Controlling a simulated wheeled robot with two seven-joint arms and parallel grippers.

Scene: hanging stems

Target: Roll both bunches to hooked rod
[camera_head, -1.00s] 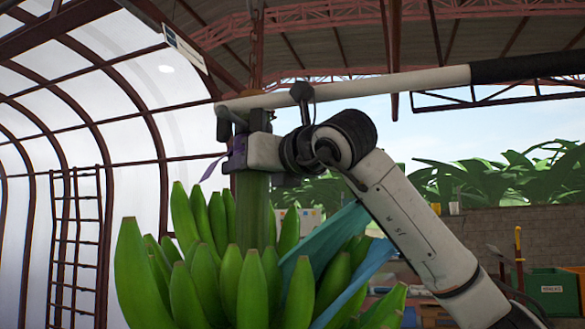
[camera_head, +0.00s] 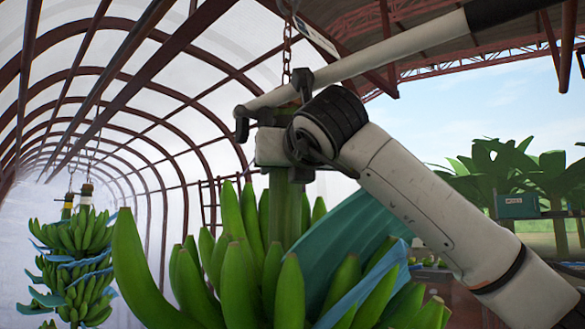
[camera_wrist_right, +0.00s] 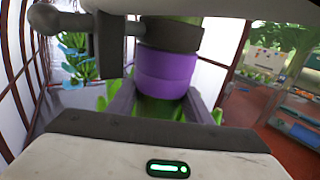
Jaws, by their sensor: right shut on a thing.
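A large green banana bunch (camera_head: 240,275) hangs close in front of me with a blue-green sheet (camera_head: 355,235) among its fingers. My right gripper (camera_head: 290,160) is shut on its thick green stem (camera_head: 285,210), above the fruit. In the right wrist view, a purple band (camera_wrist_right: 167,75) circles the stem just above the fingers, under a dark collar (camera_wrist_right: 172,36). A pale rod (camera_head: 350,62) with a black upper part slants down to the stem top. A second bunch (camera_head: 75,265) with blue sheets hangs far left, its stem banded yellow and white. My left gripper is out of view.
A chain (camera_head: 287,55) runs up above the near stem. Curved brown frames with translucent sheeting (camera_head: 130,150) form a tunnel at left. The open space between the two bunches looks clear. A green box (camera_head: 517,205) and plants stand far right.

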